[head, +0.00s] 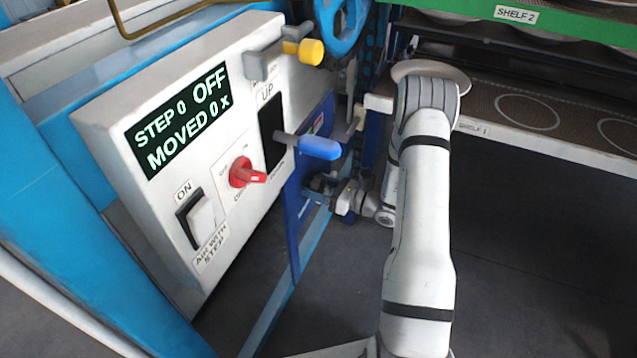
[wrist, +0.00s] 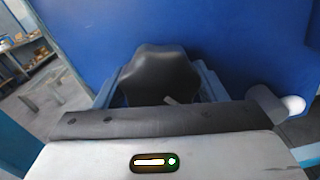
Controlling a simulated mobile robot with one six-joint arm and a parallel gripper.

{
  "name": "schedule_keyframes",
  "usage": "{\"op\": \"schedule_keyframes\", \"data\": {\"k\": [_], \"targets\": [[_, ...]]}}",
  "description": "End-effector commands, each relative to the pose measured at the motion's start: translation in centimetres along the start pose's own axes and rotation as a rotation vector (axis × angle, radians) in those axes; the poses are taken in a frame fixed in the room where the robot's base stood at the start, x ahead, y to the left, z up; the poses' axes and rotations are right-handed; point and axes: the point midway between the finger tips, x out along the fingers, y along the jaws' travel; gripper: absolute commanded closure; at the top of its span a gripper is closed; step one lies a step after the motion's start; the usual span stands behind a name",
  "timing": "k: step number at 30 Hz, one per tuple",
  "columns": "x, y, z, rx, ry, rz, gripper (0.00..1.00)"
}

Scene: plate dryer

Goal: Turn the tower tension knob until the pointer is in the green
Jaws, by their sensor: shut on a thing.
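A black lobed knob (wrist: 160,72), which I take for the tower tension knob, stands against a blue panel (wrist: 245,45) in the wrist view. My gripper (wrist: 161,86) is shut on it, with one grey-blue finger on each side. In the head view my gripper (head: 322,187) is at the low part of the blue tower panel (head: 296,225), below the blue lever. The knob is mostly hidden there by the gripper. I can make out neither the pointer nor a green zone in either view.
A white control box (head: 95,105) left of my gripper carries a display reading STEP 0, OFF, MOVED 0 x, a red knob (head: 245,173), a white switch (head: 200,220) and a blue lever (head: 318,147) sticking out close above my gripper. Shelves (head: 545,130) stand at right.

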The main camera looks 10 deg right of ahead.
Motion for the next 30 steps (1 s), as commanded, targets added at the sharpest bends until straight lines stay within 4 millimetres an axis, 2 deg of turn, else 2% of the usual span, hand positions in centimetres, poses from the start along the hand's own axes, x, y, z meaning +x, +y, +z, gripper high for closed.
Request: {"op": "schedule_keyframes", "data": {"k": [7,8,15,24,26,30], "targets": [[-0.1,0.0,-0.1,0.002,0.0,-0.001,0.58],[-0.1,0.0,-0.1,0.002,0.0,-0.001,0.35],[-0.1,-0.1,0.0,0.0,-0.001,-0.001,0.15],[-0.4,-0.1,0.0,0.0,-0.001,-0.002,0.14],[-0.9,-0.1,0.0,0.0,-0.001,-0.004,0.14],[-3.2,-0.2,0.1,0.001,-0.003,-0.006,0.14]]}}
